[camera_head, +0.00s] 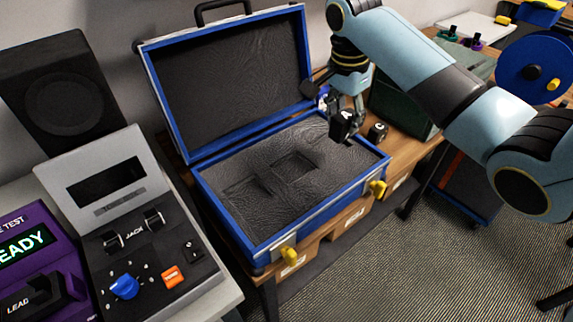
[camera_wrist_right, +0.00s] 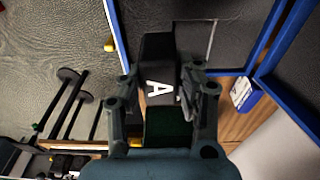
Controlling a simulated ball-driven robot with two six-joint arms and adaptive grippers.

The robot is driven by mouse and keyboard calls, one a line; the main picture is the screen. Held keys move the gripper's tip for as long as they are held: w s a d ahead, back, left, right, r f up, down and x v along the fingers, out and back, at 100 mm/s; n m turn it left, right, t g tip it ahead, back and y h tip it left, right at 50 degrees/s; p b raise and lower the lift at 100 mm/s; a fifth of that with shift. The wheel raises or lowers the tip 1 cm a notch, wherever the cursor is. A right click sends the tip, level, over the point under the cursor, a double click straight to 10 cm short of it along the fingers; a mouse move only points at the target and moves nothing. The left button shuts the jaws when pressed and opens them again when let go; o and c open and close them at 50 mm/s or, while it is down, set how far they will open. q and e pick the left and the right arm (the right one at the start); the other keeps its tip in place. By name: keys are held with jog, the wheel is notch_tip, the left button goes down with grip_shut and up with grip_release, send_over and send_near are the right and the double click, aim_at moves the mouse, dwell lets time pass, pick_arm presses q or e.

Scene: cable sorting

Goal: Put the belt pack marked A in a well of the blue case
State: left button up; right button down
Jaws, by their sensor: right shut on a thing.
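The belt pack marked A (camera_wrist_right: 160,70) is a black block with a white letter A, seen between the fingers in the right wrist view. It also shows as a dark block (camera_head: 342,130) in the head view. My right gripper (camera_head: 347,108) is shut on it, holding it over the far right part of the open blue case (camera_head: 325,210). The case has a dark foam insert with sunken wells; a middle well (camera_head: 295,165) and a front left well (camera_head: 247,190) look empty. The foam under the pack is partly hidden. My left gripper is out of view.
Another small black block (camera_head: 377,131) with a white mark sits on the wooden bench just right of the case, beside a dark green box (camera_head: 400,105). The raised case lid (camera_head: 230,80) stands behind. A grey jack panel (camera_head: 140,235) is at left.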

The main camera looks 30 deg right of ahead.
jog(key=w+a+f, duration=0.1)
jog(key=a+f, duration=0.1)
jog(key=a, duration=0.1)
jog(key=w+a+f, duration=0.2)
jog(key=a, duration=0.1)
jog(key=w+a+f, duration=0.2)
jog(key=a, duration=0.1)
jog(key=shift+a, duration=0.1)
jog(key=shift+w+f, duration=0.1)
jog(key=shift+f, duration=2)
jog(key=shift+a, duration=0.1)
jog(key=shift+f, duration=0.2)
jog(key=c, duration=0.9)
grip_release()
jog(key=r, duration=0.4)
jog(key=a+r, duration=0.1)
jog(key=r, duration=0.3)
jog(key=r+p, duration=0.1)
jog(key=r, duration=0.3)
jog(key=shift+a+r, duration=0.2)
